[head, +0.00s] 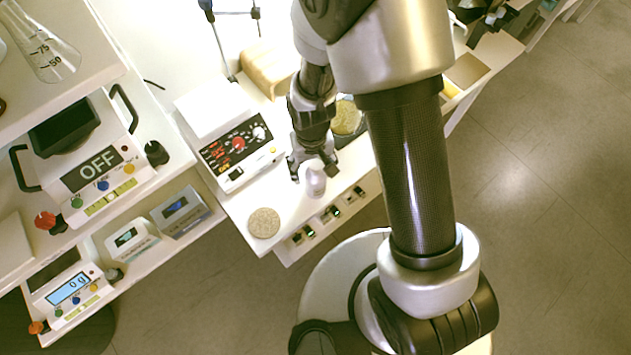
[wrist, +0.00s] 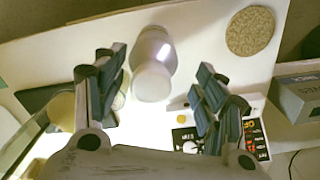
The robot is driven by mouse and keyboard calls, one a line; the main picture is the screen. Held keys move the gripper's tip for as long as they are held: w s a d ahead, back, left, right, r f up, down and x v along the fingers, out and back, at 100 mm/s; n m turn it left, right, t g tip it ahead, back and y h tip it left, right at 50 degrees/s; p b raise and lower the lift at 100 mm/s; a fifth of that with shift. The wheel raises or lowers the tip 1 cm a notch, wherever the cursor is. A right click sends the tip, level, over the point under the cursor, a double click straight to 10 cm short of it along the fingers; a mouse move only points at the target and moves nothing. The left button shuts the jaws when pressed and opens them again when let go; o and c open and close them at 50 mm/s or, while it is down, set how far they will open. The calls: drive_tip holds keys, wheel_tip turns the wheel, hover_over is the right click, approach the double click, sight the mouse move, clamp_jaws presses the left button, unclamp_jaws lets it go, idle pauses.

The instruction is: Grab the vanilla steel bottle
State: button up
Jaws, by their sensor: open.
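A pale whitish-grey bottle (head: 315,181) stands near the front edge of the white bench (head: 240,205) in the head view. No vanilla label or other writing on it is readable. In the wrist view the bottle (wrist: 153,65) shows a rounded body and a lighter, narrower end. My gripper (head: 313,167) is low over the bench at the bottle, with its fingers spread. In the wrist view my gripper (wrist: 161,62) has one finger on each side of the bottle, with a gap showing on both sides.
A device with a red knob (head: 237,143) stands behind the bottle. Scales (head: 97,172) and a flask (head: 42,52) occupy the left benches.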

drive_tip(key=f, duration=0.2)
drive_tip(key=f+b, duration=0.1)
drive_tip(key=f, duration=0.1)
drive_tip(key=f+b, duration=0.1)
drive_tip(key=shift+d+f, duration=0.25)
drive_tip(key=shift+f, duration=0.15)
drive_tip(key=shift+r, duration=0.1)
drive_tip(key=shift+c, duration=0.6)
drive_tip(key=c, duration=1)
drive_tip(key=shift+r, duration=0.1)
